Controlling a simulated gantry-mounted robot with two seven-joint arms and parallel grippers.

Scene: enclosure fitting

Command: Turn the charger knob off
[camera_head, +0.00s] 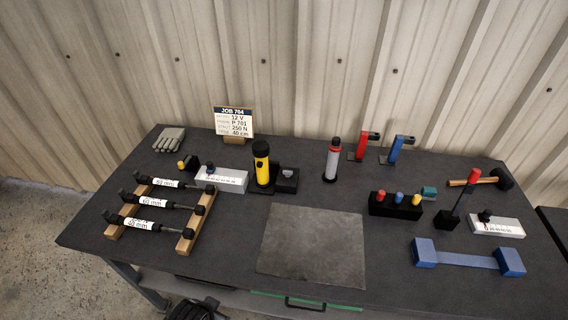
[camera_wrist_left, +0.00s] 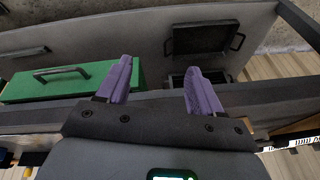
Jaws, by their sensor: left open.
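I cannot tell for sure which item is the charger. A pale grey box with a marked scale and a black knob (camera_head: 220,178) stands at the left of the bench. A dark block with a rounded grey top (camera_head: 287,178) stands beside the yellow and black torch-like tool (camera_head: 262,163). A second pale box with a scale and black knob (camera_head: 497,226) lies at the right. The knob settings are too small to read. My left gripper (camera_wrist_left: 155,83) is open and empty in the left wrist view, its purple fingertips apart, facing the bench's front. Neither gripper shows in the head view.
A rack of labelled cylinders (camera_head: 150,204), a grey mat (camera_head: 313,246), a black block with coloured knobs (camera_head: 395,204) and a blue bar (camera_head: 468,257) occupy the bench. A green drawer (camera_wrist_left: 75,83) and a dark tray (camera_wrist_left: 201,39) show in the left wrist view.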

